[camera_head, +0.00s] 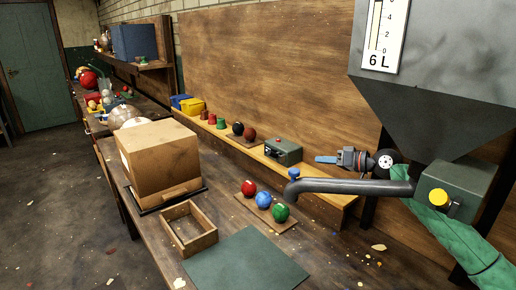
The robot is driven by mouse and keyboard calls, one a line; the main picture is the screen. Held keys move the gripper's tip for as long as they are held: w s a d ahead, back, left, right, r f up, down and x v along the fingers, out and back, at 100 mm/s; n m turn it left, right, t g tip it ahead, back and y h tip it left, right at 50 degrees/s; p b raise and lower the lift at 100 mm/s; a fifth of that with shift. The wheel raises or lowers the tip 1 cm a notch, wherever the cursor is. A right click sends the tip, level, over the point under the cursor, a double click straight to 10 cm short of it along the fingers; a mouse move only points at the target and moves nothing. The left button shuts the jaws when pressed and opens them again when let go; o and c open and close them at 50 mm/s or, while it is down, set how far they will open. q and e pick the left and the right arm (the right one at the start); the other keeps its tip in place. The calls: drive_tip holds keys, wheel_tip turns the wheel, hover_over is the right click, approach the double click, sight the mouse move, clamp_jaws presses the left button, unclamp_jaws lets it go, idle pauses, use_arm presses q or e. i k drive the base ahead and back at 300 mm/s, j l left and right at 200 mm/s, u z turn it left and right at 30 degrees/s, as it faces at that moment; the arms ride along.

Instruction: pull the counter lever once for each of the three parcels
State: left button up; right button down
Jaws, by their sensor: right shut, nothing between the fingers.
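My right gripper (324,160) has blue fingers and reaches in from the right on a green-sleeved arm. It is shut and empty, pointing left above the grey pipe. A small green box (284,152) with a red spot on top and a dark front sits on the wooden ledge, left of the fingertips and apart from them. It may be the counter; I cannot make out a lever or digits on it. A large brown cardboard box (158,158) stands on the bench at the left. I cannot pick out three parcels. My left gripper is not in view.
A grey pipe (350,187) with a blue knob juts over the bench below my gripper. A grey hopper (440,80) hangs above right. Red, blue and green balls (263,200) sit on a board. An open wooden frame (188,228) and green mat (243,262) lie in front.

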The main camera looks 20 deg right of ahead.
sight(273, 155)
drive_tip(key=i+j+z, duration=0.2)
drive_tip(key=i+j, duration=0.2)
drive_tip(key=i+j+z, duration=0.2)
drive_tip(key=i+j, duration=0.2)
drive_tip(key=j, duration=0.15)
